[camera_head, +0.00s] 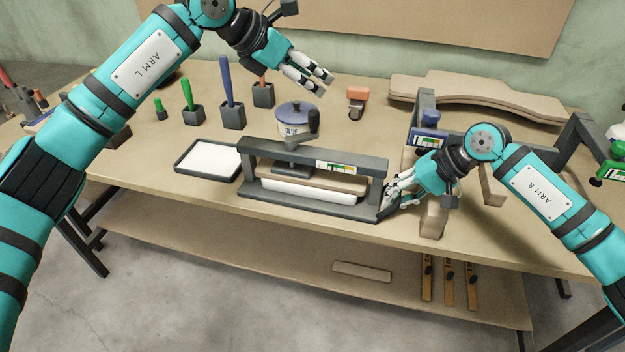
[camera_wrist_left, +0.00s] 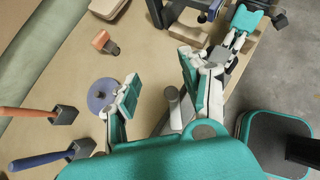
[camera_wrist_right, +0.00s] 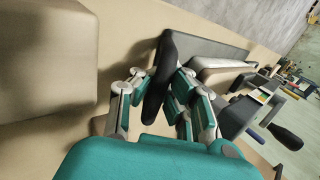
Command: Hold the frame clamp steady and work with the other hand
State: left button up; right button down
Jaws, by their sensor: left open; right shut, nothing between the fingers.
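The dark grey frame clamp (camera_head: 262,152) stands near the table's front edge, with a screw and crank handle (camera_head: 314,122) on top. Inside it, tan curved boards (camera_head: 335,182) lie over a white block (camera_head: 300,194). My right gripper (camera_head: 388,202) is at the clamp's right end, its fingers beside the dark upright, which shows between them in the right wrist view (camera_wrist_right: 157,80). It is shut with nothing clearly held. My left gripper (camera_head: 318,82) is open and empty, raised above and behind the clamp, near the blue-lidded glue pot (camera_head: 294,120); the pot also shows in the left wrist view (camera_wrist_left: 101,97).
A tray with white content (camera_head: 209,160) lies left of the clamp. Brushes in dark holders (camera_head: 232,116) and an orange-topped tool (camera_head: 357,97) stand behind. A second frame (camera_head: 427,103) and curved boards (camera_head: 480,92) are at the right. Wooden blocks (camera_head: 434,218) stand near my right gripper.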

jog(key=shift+r, duration=0.1)
pick_arm(q)
notch_tip(320, 180, up, 5)
jog(key=shift+r, duration=0.2)
pick_arm(e)
jog(key=c, duration=2)
grip_release()
jog(key=shift+c, duration=0.2)
jog(key=o, duration=0.7)
pick_arm(q)
jog(key=shift+f, duration=0.15)
pick_arm(e)
jog(key=shift+d+r, duration=0.15)
jog(key=shift+s+d+r, duration=0.15)
jog(key=shift+d+r, duration=0.1)
jog(key=shift+r, duration=0.1)
